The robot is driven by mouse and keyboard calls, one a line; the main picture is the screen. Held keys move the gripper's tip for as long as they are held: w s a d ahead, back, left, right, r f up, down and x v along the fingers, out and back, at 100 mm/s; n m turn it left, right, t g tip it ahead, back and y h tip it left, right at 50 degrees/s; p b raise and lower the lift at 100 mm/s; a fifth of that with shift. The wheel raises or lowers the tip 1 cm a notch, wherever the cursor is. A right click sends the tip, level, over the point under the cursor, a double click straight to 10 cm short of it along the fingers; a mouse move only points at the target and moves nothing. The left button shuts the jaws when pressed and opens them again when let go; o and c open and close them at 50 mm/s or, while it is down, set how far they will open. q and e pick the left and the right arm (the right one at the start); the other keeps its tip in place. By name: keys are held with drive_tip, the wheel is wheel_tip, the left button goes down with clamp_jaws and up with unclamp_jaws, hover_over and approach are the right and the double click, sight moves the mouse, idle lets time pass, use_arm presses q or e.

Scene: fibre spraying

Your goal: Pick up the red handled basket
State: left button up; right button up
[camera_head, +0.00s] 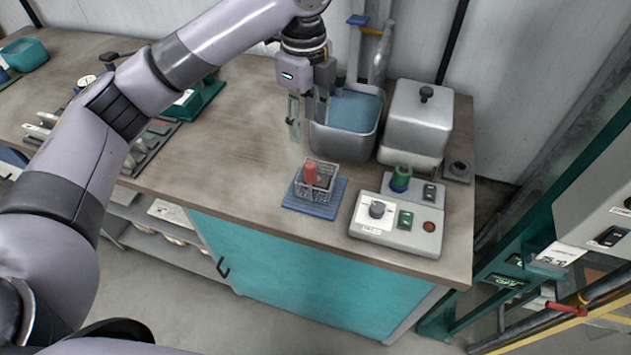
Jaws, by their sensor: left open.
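The red handled basket (318,183) is a small wire basket with an upright red handle (310,172). It sits on a blue mat (308,206) near the front edge of the workbench. My left gripper (309,128) is open and empty. It points down, appearing above and behind the basket, at the left side of a metal tank with blue liquid (355,108). The gripper is apart from the basket in the picture. My right gripper does not show.
A grey control box (398,222) with a knob and buttons stands right of the basket. A lidded metal box (418,115) is behind it. Tools in a tray (150,148) lie at the left. Bare bench (235,150) lies left of the basket.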

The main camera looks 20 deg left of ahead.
sight(308, 164)
use_arm(q)
wheel_tip(308, 164, down, 12)
drive_tip(key=shift+r+p, duration=0.25)
drive_tip(key=shift+p, duration=0.85)
wheel_tip(308, 164, down, 5)
drive_tip(key=shift+d+r+p, duration=0.1)
drive_tip(key=shift+p, duration=0.9)
drive_tip(key=shift+f, duration=0.3)
drive_tip(key=shift+c, duration=0.4)
clamp_jaws()
drive_tip(key=shift+w+r, duration=0.1)
